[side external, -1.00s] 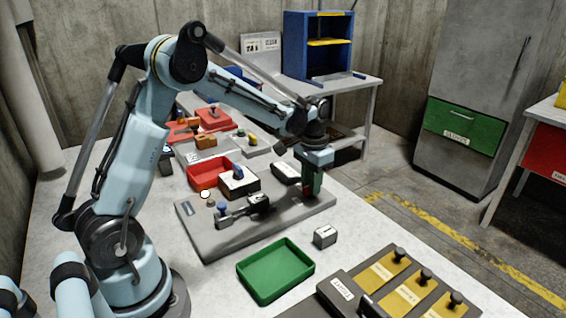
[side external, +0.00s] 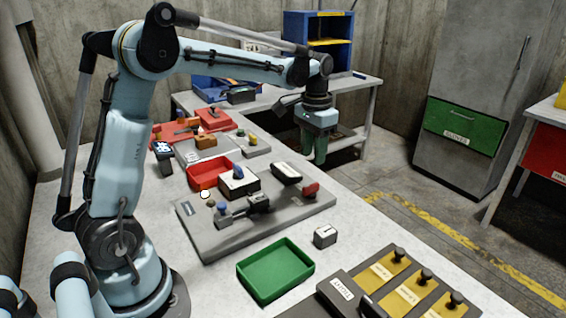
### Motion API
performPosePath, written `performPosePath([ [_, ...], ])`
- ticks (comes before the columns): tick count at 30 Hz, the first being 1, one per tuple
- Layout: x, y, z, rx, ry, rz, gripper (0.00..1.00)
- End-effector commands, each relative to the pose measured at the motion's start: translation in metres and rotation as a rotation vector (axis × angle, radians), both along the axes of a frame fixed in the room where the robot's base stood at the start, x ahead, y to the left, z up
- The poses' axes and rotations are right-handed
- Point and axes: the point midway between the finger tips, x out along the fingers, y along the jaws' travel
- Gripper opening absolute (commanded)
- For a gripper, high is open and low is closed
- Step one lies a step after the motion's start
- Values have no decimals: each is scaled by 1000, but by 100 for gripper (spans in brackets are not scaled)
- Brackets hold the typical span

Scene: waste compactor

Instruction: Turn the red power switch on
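A small red switch (side external: 311,190) is at the right end of a grey control panel (side external: 285,222) on the table. It is too small for me to tell which way it is set. My gripper (side external: 314,160) hangs pointing down, above and behind the red switch, apart from it. Its dark green fingers show below the pale blue body, and nothing is seen held between them. I cannot tell whether the fingers are open or shut.
The panel also carries a black lever (side external: 243,208) and a box with a blue knob (side external: 238,180). A red tray (side external: 196,183) lies behind, a green tray (side external: 252,285) in front, beside a small grey block (side external: 325,236). A blue shelf (side external: 320,58) stands at the back.

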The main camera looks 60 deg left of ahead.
Motion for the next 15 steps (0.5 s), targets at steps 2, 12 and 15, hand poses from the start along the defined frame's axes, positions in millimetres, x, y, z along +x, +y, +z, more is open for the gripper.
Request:
performPosePath([
  [2,0,0,11,0,0,0,39],
  [12,0,0,27,0,0,0,39],
  [15,0,0,27,0,0,0,39],
])
